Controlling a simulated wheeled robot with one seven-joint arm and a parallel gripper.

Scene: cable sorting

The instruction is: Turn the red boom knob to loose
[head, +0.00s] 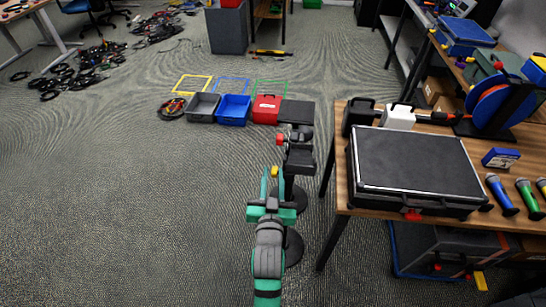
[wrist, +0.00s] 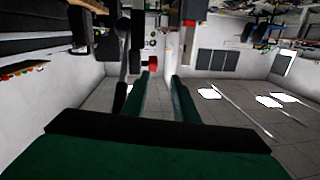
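The red boom knob (head: 280,139) sits on the left side of a dark boom stand (head: 300,155), beside the wooden table. My gripper (head: 270,180) is green with a dark body; it is below the knob in the head view and apart from it. In the wrist view my two fingers (wrist: 162,82) stand apart with nothing between them. A small red shape, likely the knob (wrist: 153,67), shows beyond the fingertips there. A small yellow part (head: 275,170) shows near my fingertips. The knob's loose or tight setting is too small to tell.
The wooden table (head: 343,190) at right holds a large black case (head: 415,165), a cable reel (head: 495,107) and microphones. Grey (head: 203,107), blue (head: 234,108) and red (head: 266,109) containers stand behind the boom stand. The floor at left is clear nearby; cables lie farther back.

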